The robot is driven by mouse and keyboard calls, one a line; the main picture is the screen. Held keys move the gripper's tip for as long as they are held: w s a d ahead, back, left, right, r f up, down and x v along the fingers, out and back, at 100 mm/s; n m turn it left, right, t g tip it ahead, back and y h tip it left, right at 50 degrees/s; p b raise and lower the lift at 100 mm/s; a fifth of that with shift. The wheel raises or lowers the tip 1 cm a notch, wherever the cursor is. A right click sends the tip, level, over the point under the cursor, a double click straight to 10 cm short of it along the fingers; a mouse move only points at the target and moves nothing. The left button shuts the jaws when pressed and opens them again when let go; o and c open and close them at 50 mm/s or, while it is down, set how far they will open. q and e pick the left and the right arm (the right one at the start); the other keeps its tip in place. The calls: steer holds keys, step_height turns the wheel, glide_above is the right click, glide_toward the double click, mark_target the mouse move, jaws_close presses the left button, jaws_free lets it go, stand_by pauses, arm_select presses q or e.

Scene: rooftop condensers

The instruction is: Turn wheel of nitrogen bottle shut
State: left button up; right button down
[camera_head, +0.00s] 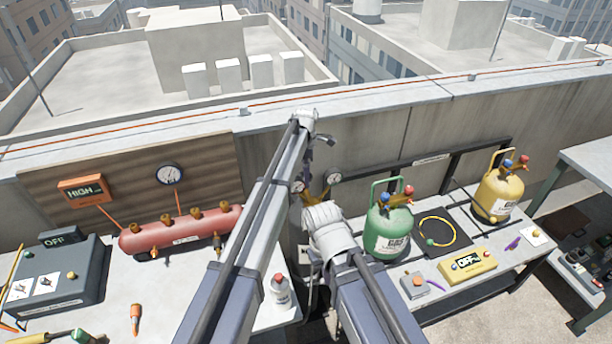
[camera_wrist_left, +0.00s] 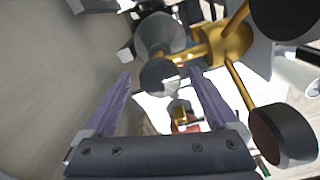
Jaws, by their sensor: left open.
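The nitrogen bottle is mostly hidden behind my arms in the head view. Its brass fitting (camera_head: 311,197) shows between two round gauges, a left gauge (camera_head: 297,185) and a right gauge (camera_head: 334,177). In the left wrist view the brass regulator (camera_wrist_left: 228,42) is close, at the upper right. A round grey part (camera_wrist_left: 160,77), which looks like the wheel, lies between the fingertips of my left gripper (camera_wrist_left: 160,76). The fingers are open on both sides of it; I cannot tell whether they touch it. My right gripper is not in view.
Dark gauges (camera_wrist_left: 284,135) crowd the right side of the wrist view. A wall (camera_head: 380,150) runs behind. The left bench holds a red tank (camera_head: 180,232) and a white bottle (camera_head: 281,291). The right bench holds green (camera_head: 388,230) and yellow (camera_head: 497,195) cylinders.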

arm_select(q)
steer(key=c, duration=1.4)
steer(key=shift+o, duration=0.2)
